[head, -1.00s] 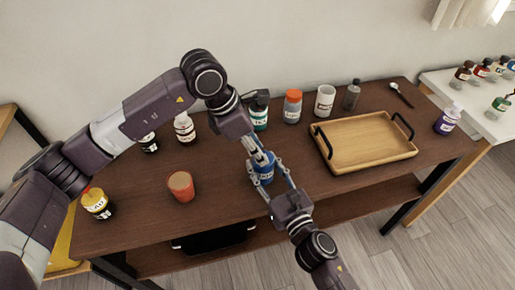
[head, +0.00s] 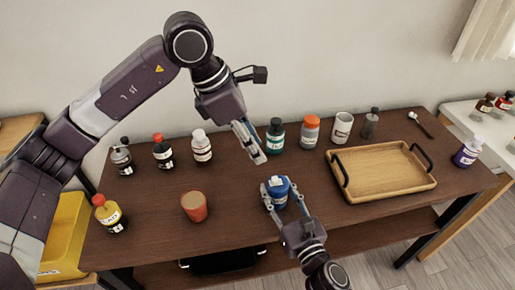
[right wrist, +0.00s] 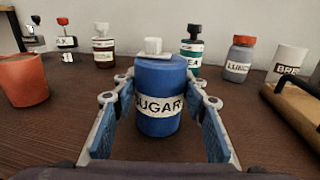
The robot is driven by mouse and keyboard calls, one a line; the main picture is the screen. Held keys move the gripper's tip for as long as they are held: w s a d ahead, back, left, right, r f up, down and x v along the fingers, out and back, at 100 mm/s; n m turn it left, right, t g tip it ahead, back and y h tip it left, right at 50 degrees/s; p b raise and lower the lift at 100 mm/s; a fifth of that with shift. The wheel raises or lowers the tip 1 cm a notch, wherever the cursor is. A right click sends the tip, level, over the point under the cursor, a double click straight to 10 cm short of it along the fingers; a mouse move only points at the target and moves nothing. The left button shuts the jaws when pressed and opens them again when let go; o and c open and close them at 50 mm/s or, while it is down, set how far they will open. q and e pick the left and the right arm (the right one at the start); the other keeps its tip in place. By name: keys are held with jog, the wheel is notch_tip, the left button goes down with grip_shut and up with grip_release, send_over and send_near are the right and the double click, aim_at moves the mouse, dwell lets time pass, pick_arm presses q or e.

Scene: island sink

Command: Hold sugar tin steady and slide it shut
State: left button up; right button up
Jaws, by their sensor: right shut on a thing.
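The blue sugar tin (head: 278,190), labelled SUGAR, stands upright on the brown table and shows in the right wrist view (right wrist: 158,95). A white knob on a flat piece (right wrist: 153,47) sits on its top, left of centre. I cannot tell whether the top is fully covered. My right gripper (head: 281,199) is shut on the tin, one finger on each side. My left gripper (head: 262,158) is apart from the tin, above and behind it. Its fingers look close together, but I cannot tell whether they meet.
An orange-brown cup (head: 194,207) stands left of the tin. A wooden tray (head: 385,175) with black handles lies to the right. Bottles, jars and a white mug (head: 342,128) line the back.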

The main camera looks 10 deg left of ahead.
jog(key=o, duration=1.3)
jog(key=shift+s, duration=0.1)
